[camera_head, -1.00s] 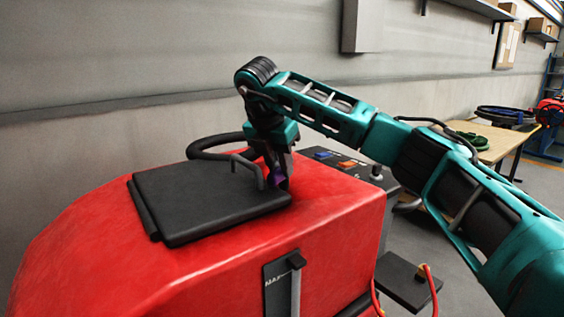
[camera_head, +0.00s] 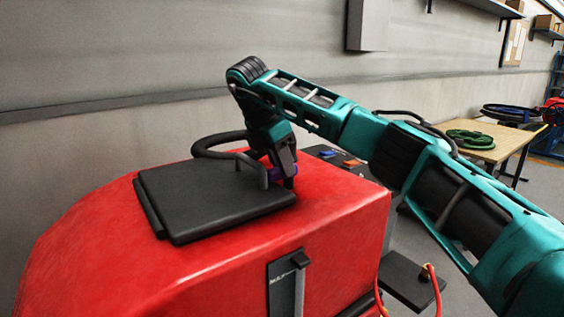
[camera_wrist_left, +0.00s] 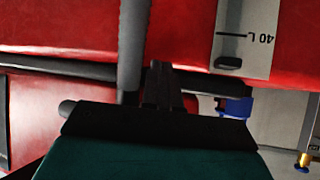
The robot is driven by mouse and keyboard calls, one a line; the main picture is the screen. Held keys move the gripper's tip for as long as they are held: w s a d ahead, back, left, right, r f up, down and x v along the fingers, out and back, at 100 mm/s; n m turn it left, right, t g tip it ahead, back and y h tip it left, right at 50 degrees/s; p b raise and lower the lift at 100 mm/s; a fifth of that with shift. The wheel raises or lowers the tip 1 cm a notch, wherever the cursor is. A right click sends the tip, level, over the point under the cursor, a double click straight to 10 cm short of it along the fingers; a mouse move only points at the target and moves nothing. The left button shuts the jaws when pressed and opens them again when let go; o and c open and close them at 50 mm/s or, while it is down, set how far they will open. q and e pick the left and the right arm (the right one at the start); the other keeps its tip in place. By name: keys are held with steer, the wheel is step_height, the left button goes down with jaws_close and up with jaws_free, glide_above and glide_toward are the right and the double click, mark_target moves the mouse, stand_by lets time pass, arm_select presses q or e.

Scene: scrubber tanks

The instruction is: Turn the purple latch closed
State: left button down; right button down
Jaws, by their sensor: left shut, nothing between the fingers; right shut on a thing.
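The purple latch (camera_head: 275,174) sits at the right edge of the black lid (camera_head: 212,203) on top of the red scrubber tank (camera_head: 330,220). My right gripper (camera_head: 289,184) points down at that edge and is shut on the latch. Its fingers hide much of the latch, so its exact angle is hard to tell. The lid lies flat on the tank, with a grey handle (camera_head: 252,164) beside the latch. My left gripper (camera_wrist_left: 162,75) shows only in the left wrist view. It is shut and empty in front of the red tank body.
A control panel with blue and orange switches (camera_head: 350,163) lies behind the tank. A black hose (camera_head: 215,143) curves behind the lid. In the left wrist view, a level gauge (camera_wrist_left: 247,35) and a blue fitting (camera_wrist_left: 237,107) show near the left gripper. A wooden table (camera_head: 500,140) stands farther right.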

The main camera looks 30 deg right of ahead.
steer(key=shift+r, duration=0.1)
steer(key=c, duration=0.9)
jaws_free()
steer(key=shift+c, duration=0.2)
steer(key=v, duration=1.3)
steer(key=shift+d, duration=0.15)
